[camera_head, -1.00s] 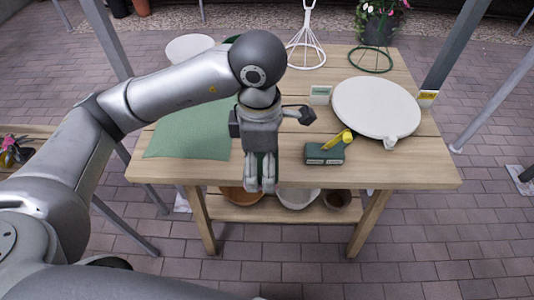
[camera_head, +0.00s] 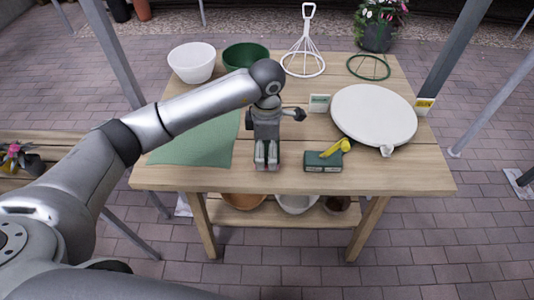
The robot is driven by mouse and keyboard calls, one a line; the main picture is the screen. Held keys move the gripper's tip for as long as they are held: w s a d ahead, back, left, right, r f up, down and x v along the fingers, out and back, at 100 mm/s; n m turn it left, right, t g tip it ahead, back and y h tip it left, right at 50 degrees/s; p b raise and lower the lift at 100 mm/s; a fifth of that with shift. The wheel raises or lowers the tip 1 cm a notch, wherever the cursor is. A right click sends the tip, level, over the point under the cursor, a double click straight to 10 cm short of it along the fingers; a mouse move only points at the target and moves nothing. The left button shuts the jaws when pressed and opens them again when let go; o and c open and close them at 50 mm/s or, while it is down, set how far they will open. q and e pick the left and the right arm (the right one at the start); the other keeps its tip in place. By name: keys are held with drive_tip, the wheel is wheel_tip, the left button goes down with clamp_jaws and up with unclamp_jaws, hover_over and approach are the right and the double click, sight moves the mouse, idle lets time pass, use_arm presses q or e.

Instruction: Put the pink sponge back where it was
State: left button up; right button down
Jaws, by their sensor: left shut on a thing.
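I see no pink sponge in the head view. My left gripper (camera_head: 266,166) points down over the front middle of the wooden table (camera_head: 400,178), between the green mat and the dark green box. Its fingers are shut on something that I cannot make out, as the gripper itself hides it. My right gripper is not in view.
A green mat (camera_head: 195,148) lies left of the gripper. A dark green box (camera_head: 323,161) with a yellow piece (camera_head: 342,145) stands to its right. Behind are a white round board (camera_head: 375,113), a white bowl (camera_head: 192,62), a green bowl (camera_head: 245,55) and a white wire stand (camera_head: 303,55).

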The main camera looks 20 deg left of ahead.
sight(267, 156)
use_arm(q)
wheel_tip(267, 156, down, 2)
drive_tip(key=shift+s+f+p, duration=0.1)
drive_tip(key=shift+f+p, duration=0.15)
drive_tip(key=shift+p, duration=0.2)
drive_tip(key=shift+f, duration=0.35)
drive_tip(key=o, duration=0.5)
drive_tip(key=shift+f+b, duration=0.1)
drive_tip(key=shift+b, duration=0.25)
drive_tip(key=o, duration=0.4)
